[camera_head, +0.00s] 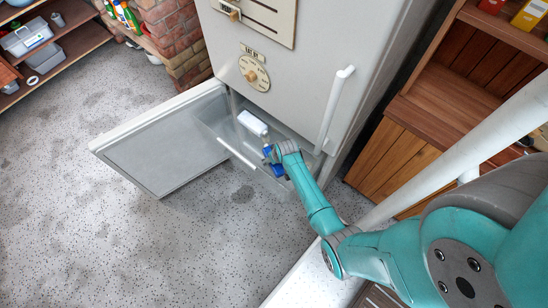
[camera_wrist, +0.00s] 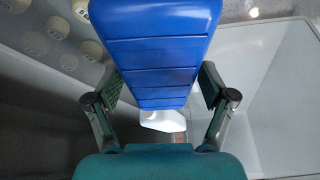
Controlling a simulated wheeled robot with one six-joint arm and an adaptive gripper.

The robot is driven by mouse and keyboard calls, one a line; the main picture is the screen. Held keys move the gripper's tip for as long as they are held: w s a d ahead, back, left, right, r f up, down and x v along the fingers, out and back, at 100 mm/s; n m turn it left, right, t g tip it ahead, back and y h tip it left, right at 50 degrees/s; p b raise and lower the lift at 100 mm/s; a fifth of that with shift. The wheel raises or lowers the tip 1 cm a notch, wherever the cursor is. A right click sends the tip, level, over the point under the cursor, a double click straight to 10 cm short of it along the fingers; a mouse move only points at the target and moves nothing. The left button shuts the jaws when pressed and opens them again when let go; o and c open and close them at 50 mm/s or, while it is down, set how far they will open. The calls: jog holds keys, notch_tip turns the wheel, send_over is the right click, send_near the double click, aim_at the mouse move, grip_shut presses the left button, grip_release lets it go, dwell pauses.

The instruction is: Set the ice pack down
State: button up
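The blue ice pack (camera_wrist: 160,50), a ribbed slab, fills the upper middle of the wrist view. My gripper (camera_wrist: 160,84) has one finger against each side of it. In the head view the ice pack (camera_head: 278,170) shows partly at the end of my arm, and my gripper (camera_head: 272,158) covers some of it. Both are over the clear drawer (camera_head: 238,154) that sticks out low in the pale fridge (camera_head: 300,70). I cannot tell whether the pack touches the drawer floor.
A white object (camera_head: 252,122) lies in the drawer's back part and also shows below the pack in the wrist view (camera_wrist: 162,121). The lower fridge door (camera_head: 160,150) stands open to the left. A wooden cabinet (camera_head: 395,160) is at right. The speckled floor at left is clear.

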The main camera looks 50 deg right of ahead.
jog(key=shift+r, duration=0.1)
jog(key=v, duration=1.2)
jog(key=shift+r, duration=0.15)
dwell(0.6)
